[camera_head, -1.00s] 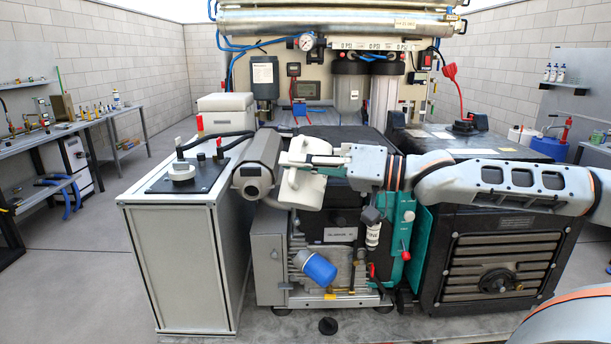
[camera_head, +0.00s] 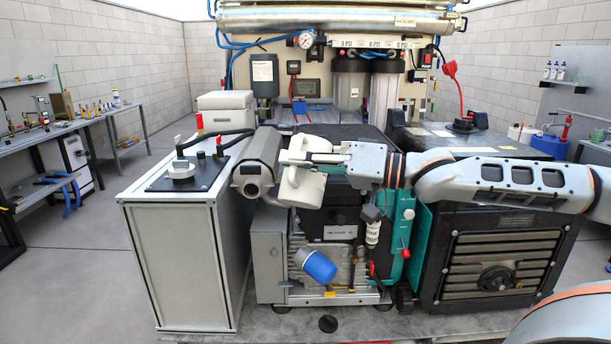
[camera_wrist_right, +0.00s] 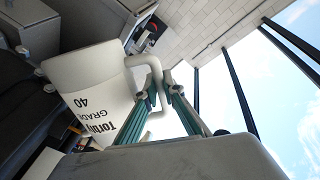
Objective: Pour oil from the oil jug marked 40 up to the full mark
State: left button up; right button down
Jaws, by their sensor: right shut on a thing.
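The white oil jug (camera_head: 302,188) is held above the engine, in front of the grey cylindrical part at its left. In the right wrist view the jug (camera_wrist_right: 85,85) shows the print "GRADE 40" and appears strongly tilted. My right gripper (camera_wrist_right: 160,92) is shut on the jug's handle loop. In the head view the right gripper (camera_head: 300,160) reaches in from the right over the jug. The engine (camera_head: 335,262) has a blue filter at its front. The jug's mouth, any oil flow and the full mark cannot be made out. My left gripper is not in view.
A white cabinet (camera_head: 185,265) with a black control panel stands left of the engine. A black slatted unit (camera_head: 495,255) stands to the right. Clear filter housings (camera_head: 382,100) and a gauge rise behind.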

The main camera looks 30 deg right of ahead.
aim_at(297, 146)
jog(key=shift+w+d+r+m, duration=0.15)
jog(key=shift+r+m, duration=0.2)
jog(key=shift+r, duration=0.25)
jog(key=shift+w+d+r+m, duration=0.15)
jog(key=shift+r+m, duration=0.2)
jog(key=shift+r, duration=0.2)
dwell(0.8)
jog(key=shift+d+r, duration=0.1)
jog(key=shift+r, duration=0.2)
jog(key=shift+r+m, duration=0.15)
jog(key=shift+m, duration=0.15)
jog(key=shift+w+d+r+m, duration=0.2)
jog(key=shift+r+m, duration=0.1)
jog(key=shift+r, duration=0.15)
dwell(0.7)
jog(key=shift+d+r, duration=0.1)
jog(key=shift+r, duration=0.1)
jog(key=shift+w+d+r+m, duration=0.15)
jog(key=shift+r+m, duration=0.15)
jog(key=shift+m, duration=0.1)
dwell(0.9)
jog(key=shift+w+d+r, duration=0.15)
jog(key=shift+r, duration=0.15)
jog(key=shift+w+d+r+m, duration=0.3)
jog(key=shift+d+r+m, duration=0.1)
jog(key=shift+r+m, duration=0.4)
dwell(1.7)
